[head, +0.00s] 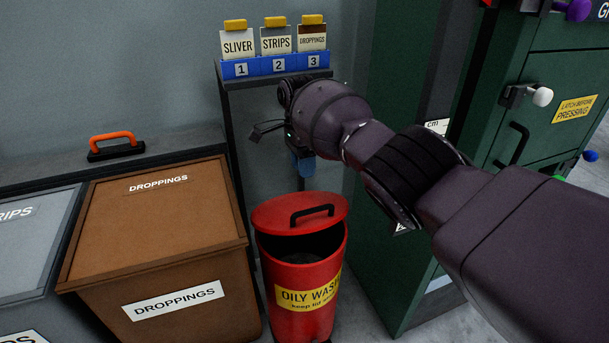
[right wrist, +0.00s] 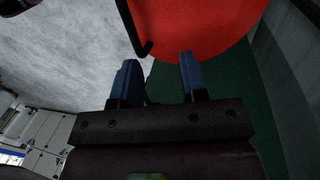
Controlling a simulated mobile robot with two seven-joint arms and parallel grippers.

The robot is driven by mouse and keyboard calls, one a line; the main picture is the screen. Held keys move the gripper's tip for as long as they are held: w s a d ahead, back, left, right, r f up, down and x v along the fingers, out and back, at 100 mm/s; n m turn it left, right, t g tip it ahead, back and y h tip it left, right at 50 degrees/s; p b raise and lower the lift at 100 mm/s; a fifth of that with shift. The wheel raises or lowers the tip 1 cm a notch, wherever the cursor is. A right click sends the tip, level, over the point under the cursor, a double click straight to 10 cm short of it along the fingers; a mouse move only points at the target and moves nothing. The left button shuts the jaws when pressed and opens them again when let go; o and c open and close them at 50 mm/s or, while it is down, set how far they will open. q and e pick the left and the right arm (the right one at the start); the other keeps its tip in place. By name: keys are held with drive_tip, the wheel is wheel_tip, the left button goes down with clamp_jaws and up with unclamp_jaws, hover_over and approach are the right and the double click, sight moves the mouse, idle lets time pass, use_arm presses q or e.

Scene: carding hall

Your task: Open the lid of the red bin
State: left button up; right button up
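The red bin (head: 298,295) stands upright on the floor, with a yellow "OILY WASTE" label. Its red lid (head: 275,215) is tilted up, and the dark inside of the bin shows below its front edge. A black handle (head: 312,211) arches over the lid. My right gripper (head: 303,168) is above and behind the lid, its blue fingers pointing down. In the right wrist view the two blue fingers (right wrist: 158,75) are apart with nothing between them. The red lid (right wrist: 195,28) and part of the black handle (right wrist: 140,38) lie beyond the fingertips. My left gripper is not in view.
A brown "DROPPINGS" bin (head: 165,225) stands close on the left, with a grey bin (head: 38,235) beyond it. A stand with numbered blue blocks (head: 277,66) is behind. A green cabinet (head: 545,75) with a handle and knob rises on the right.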

wheel_tip(320, 180, up, 7)
drive_tip(key=w, duration=0.1)
drive_tip(key=shift+r, duration=0.2)
drive_tip(key=shift+w, duration=0.1)
